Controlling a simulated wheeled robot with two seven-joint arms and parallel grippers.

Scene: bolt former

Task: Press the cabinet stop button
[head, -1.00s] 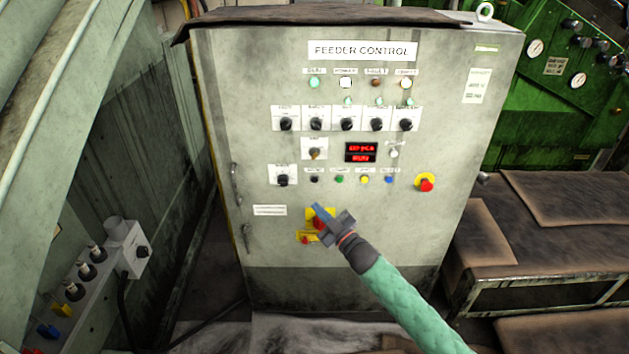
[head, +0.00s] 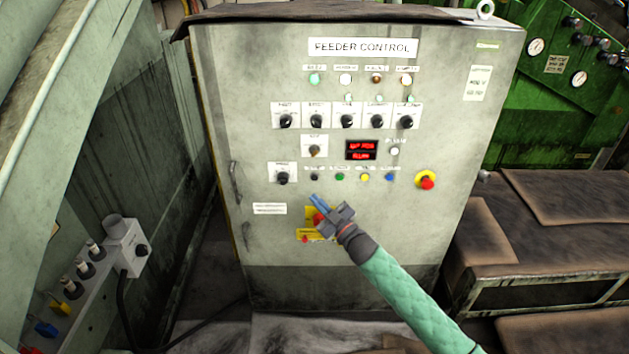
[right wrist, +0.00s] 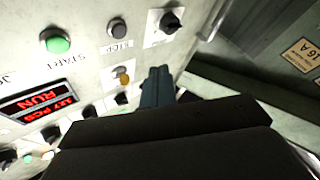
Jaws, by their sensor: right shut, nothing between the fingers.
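The grey feeder control cabinet (head: 220,130) stands in front of me. Its stop button is a small dark round button (head: 314,177) at the left end of the lower button row. In the right wrist view the stop button (right wrist: 117,27) has a STOP label beside it. My right gripper (head: 315,198) is shut and empty, its blue fingertips a little below the stop button in the head view. In the right wrist view the fingertips (right wrist: 157,73) appear below and right of the button, apart from it. My left gripper is not in view.
A green start button (head: 339,177), a yellow button (head: 364,177) and a blue button (head: 389,177) sit to the right in the same row. A black selector knob (head: 283,178) is to the left. A red emergency button (head: 427,183) is farther right. My gripper partly covers a red-and-yellow switch (head: 309,237).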

